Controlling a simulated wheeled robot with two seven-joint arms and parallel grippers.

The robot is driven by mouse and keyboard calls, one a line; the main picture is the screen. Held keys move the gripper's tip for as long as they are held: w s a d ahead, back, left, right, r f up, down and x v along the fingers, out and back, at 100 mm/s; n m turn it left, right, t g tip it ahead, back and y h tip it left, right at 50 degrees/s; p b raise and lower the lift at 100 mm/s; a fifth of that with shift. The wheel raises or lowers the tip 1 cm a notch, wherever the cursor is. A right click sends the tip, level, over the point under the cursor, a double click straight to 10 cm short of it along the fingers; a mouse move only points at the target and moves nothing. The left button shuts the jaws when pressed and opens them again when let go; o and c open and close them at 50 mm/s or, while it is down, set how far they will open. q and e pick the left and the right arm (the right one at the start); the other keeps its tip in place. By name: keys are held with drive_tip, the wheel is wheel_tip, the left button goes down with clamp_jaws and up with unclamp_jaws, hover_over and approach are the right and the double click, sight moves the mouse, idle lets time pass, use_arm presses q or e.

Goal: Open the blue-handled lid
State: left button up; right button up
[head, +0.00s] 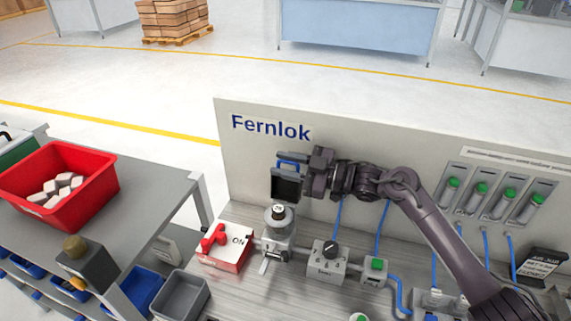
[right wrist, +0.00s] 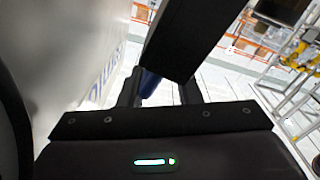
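The lid (head: 287,186) is a dark square panel that stands about upright above a grey unit with a round top on the bench. Its blue handle (head: 291,162) is at the panel's upper edge. My right gripper (head: 285,161) is at the handle, with its fingers on either side of it. In the right wrist view, the fingers (right wrist: 160,92) are apart. The blue handle (right wrist: 150,82) shows between them, close to the left finger, with a gap on its right. The dark panel (right wrist: 189,38) rises beyond. My left gripper is out of view.
A red switch (head: 214,237) on a white box, a black-knob box (head: 328,253) and a green-button box (head: 375,266) stand on the bench. The Fernlok back panel (head: 245,165) rises behind. A side table with a red bin (head: 100,192) is at the left.

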wheel_tip(320, 180, up, 20)
drive_tip(key=b, duration=0.4)
drive_tip(key=shift+b, duration=0.3)
